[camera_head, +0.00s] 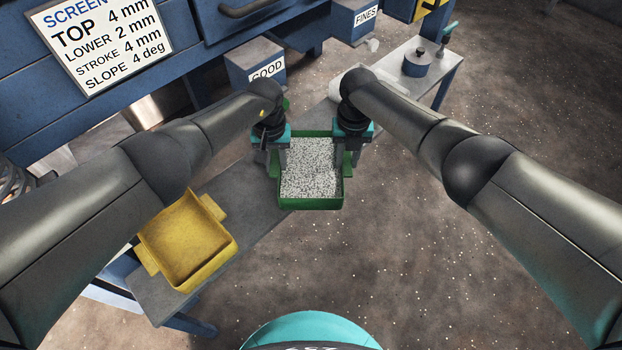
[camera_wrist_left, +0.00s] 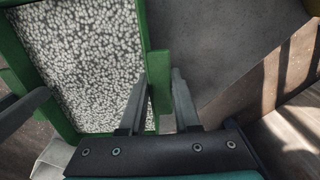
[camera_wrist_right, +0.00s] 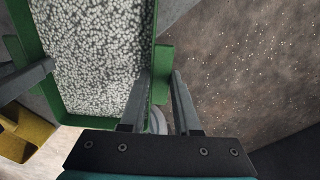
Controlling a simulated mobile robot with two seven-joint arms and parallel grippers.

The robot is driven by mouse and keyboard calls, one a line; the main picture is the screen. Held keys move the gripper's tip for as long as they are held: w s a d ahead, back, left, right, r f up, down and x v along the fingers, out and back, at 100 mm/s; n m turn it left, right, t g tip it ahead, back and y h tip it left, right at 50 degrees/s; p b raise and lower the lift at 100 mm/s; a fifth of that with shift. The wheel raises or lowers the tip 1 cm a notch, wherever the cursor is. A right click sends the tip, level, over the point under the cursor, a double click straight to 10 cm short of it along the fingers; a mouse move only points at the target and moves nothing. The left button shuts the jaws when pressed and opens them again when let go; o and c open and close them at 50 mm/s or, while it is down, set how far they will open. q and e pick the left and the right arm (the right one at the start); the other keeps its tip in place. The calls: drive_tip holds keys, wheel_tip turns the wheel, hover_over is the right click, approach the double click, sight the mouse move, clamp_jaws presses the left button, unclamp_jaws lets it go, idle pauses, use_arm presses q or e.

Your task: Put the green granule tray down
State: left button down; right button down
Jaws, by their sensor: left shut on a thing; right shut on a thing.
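The green tray (camera_head: 311,204) is full of pale speckled granules (camera_head: 310,172) and shows between my two grippers in the head view. My left gripper (camera_head: 281,158) is shut on the tray's left handle, which also shows in the left wrist view (camera_wrist_left: 158,72). My right gripper (camera_head: 347,160) is shut on its right handle, seen in the right wrist view (camera_wrist_right: 162,70). The tray looks level. It overlaps the right edge of the grey bench (camera_head: 245,195) in the head view; I cannot tell how high above the bench or floor it is.
A yellow tray (camera_head: 188,240), which looks empty, sits on the near end of the bench. A blue machine with a GOOD box (camera_head: 255,66) and a FINES box (camera_head: 354,22) stands behind. A blue pot (camera_head: 417,63) stands on the bench's far end. Small granules dot the floor.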

use_arm(q)
drive_tip(key=shift+f+b, duration=0.3)
drive_tip(key=shift+f, duration=0.2)
use_arm(e)
drive_tip(key=shift+f, duration=0.45)
use_arm(q)
drive_tip(key=c, duration=1.1)
unclamp_jaws()
use_arm(e)
drive_tip(key=c, duration=1.1)
unclamp_jaws()
drive_tip(key=shift+d, duration=0.1)
use_arm(q)
drive_tip(key=o, duration=0.5)
use_arm(e)
drive_tip(key=o, duration=0.5)
drive_tip(key=shift+c, duration=0.2)
use_arm(q)
drive_tip(key=shift+r, duration=0.15)
